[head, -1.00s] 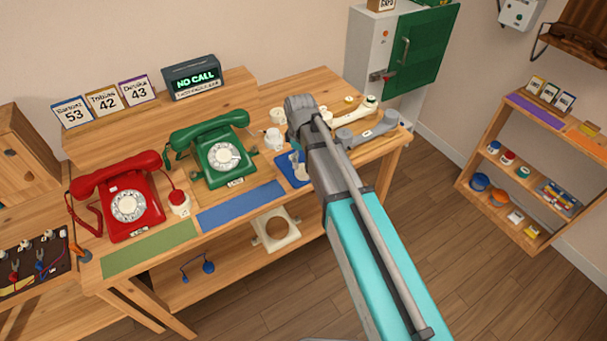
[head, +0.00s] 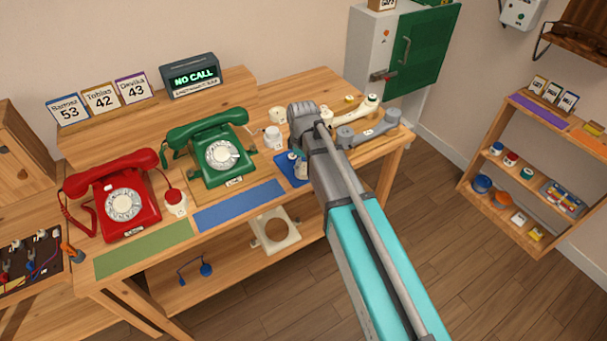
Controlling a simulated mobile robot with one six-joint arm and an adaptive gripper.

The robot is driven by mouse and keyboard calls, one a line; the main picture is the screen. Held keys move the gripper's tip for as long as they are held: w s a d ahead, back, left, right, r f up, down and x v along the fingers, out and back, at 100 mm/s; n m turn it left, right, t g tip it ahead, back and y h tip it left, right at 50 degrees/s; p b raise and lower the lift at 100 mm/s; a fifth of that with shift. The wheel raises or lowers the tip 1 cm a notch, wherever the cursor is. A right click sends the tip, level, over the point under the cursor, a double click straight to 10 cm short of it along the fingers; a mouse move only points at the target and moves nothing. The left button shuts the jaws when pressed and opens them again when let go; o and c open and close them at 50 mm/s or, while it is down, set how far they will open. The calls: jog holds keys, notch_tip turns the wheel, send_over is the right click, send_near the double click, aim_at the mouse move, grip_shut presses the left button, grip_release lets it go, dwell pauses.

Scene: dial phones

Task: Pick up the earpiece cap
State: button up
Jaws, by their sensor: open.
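I cannot single out the earpiece cap for certain. A small cream round piece (head: 278,115) stands near the back of the bench, left of my wrist. A cream handset (head: 367,106) lies to the right of my arm, with a small yellowish piece (head: 349,99) beside it. A grey handset (head: 372,130) lies in front of the cream one. My gripper (head: 299,169) is mostly hidden by my own arm. It shows just over the small blue mat and looks open, with nothing seen held in it.
A green phone (head: 222,154) and a red phone (head: 122,203) stand to the left. A white jar (head: 273,137) is close to my wrist. The blue strip (head: 240,206) and green strip (head: 144,248) are bare. A green-doored cabinet (head: 418,52) stands behind at right.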

jog(key=shift+f+b, duration=0.7)
jog(key=shift+f, duration=0.3)
jog(key=c, duration=0.7)
